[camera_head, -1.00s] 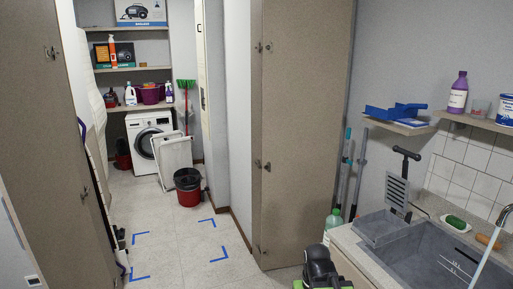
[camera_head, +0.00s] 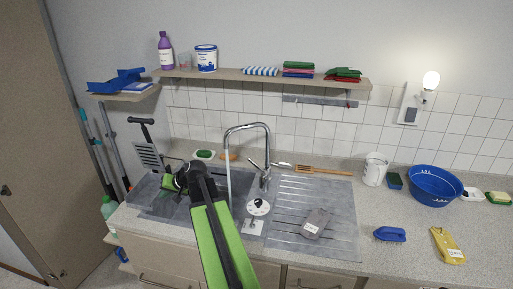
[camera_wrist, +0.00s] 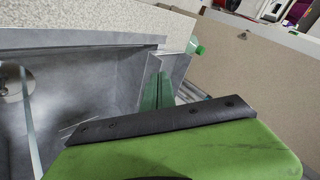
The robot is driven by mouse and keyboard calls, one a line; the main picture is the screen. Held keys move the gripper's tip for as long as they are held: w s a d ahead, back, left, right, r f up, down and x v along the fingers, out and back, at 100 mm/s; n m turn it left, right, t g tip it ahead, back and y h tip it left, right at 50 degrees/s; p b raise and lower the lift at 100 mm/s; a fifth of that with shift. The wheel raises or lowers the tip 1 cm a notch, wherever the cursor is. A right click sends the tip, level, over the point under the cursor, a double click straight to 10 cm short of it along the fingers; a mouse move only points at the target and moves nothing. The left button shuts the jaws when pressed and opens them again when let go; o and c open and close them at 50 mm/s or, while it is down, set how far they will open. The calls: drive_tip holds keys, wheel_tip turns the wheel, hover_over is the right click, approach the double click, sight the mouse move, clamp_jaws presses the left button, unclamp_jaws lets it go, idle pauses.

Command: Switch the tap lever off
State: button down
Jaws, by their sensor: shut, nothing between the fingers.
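The chrome tap (camera_head: 268,150) stands behind the sink, with its tall spout arching left. A thin lever (camera_head: 255,164) sticks out up and to the left from its body. A stream of water (camera_head: 229,178) falls from the spout into the grey sink (camera_head: 150,192); the stream also shows in the wrist view (camera_wrist: 30,125). My gripper (camera_head: 168,181) is shut and empty over the left part of the sink, left of the stream and apart from the lever.
A blue bowl (camera_head: 435,184) and white mug (camera_head: 375,170) stand right. A shelf (camera_head: 230,76) hangs above the tap.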

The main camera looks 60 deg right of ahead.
drive_tip(key=s+d+r+m+h+p, duration=0.1)
drive_tip(key=s+d+r+p, duration=0.15)
drive_tip(key=d, duration=0.35)
drive_tip(key=s+d+r+m+t+h+p, duration=0.1)
drive_tip(key=s+d+r+m, duration=0.2)
drive_tip(key=d, duration=0.4)
drive_tip(key=s+d+r+h+p, duration=0.1)
drive_tip(key=s+d+r, duration=0.2)
drive_tip(key=s+d, duration=0.25)
drive_tip(key=s+d+r+m+h+p, duration=0.2)
drive_tip(key=s+d, duration=0.6)
drive_tip(key=s, duration=0.1)
drive_tip(key=s+d+r+m+h+p, duration=0.1)
drive_tip(key=s+d+r+m+p, duration=0.1)
drive_tip(key=s+d, duration=0.65)
drive_tip(key=b, duration=0.6)
hover_over(257, 167)
drive_tip(key=s+d, duration=0.1)
drive_tip(key=s, duration=0.2)
wheel_tip(257, 167, down, 6)
drive_tip(key=shift+s+d+f, duration=0.1)
drive_tip(key=shift+s+d, duration=0.05)
drive_tip(key=w+f+b, duration=0.1)
drive_tip(key=w+a+f+b, duration=0.1)
drive_tip(key=f+b, duration=0.1)
drive_tip(key=shift+w+a, duration=0.25)
drive_tip(key=shift+w, duration=0.15)
drive_tip(key=shift+w+a+g, duration=0.1)
drive_tip(key=shift+w+g, duration=0.05)
drive_tip(key=shift+g, duration=0.15)
